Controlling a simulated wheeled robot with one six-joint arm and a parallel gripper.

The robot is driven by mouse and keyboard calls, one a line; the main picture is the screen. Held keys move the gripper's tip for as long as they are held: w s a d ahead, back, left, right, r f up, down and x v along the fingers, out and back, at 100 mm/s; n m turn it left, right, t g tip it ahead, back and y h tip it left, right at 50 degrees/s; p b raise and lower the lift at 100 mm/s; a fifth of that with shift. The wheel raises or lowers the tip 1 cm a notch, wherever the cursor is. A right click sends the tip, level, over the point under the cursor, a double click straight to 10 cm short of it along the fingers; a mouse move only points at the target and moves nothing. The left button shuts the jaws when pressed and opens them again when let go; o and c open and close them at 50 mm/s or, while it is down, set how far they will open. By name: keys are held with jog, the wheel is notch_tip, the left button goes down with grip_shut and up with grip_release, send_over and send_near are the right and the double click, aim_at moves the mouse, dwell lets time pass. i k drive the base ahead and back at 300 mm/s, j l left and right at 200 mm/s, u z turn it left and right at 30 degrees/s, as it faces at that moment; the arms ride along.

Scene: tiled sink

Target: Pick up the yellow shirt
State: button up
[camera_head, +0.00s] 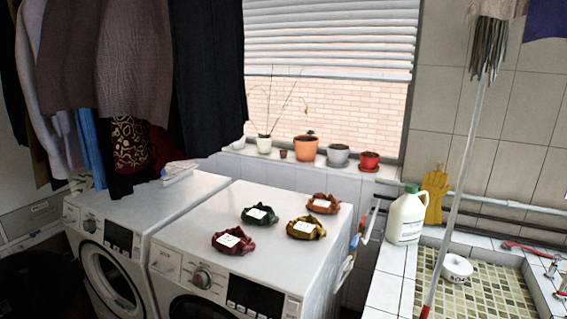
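Several small crumpled cloth items, each with a white tag on top, lie on the white top of the right washing machine (270,265). The mustard-yellow one, which looks like the yellow shirt (318,231), is at the right of the group, close to the machine's right edge. An orange-brown one (333,206) lies just behind it. A green one (248,218) lies to its left, and a dark red one (223,248) lies at the front left. My gripper is not in view.
A second washing machine (150,215) stands at left under hanging clothes (130,60). Flower pots (306,148) line the windowsill behind. At right are a white jug (407,220), a tiled sink (480,290) and a leaning mop handle (455,190).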

aim_at(305, 227)
jog(key=i+z, duration=0.3)
jog(key=i, duration=0.3)
jog(key=i+j+z, duration=0.1)
jog(key=i+z, duration=0.2)
jog(key=i, duration=0.3)
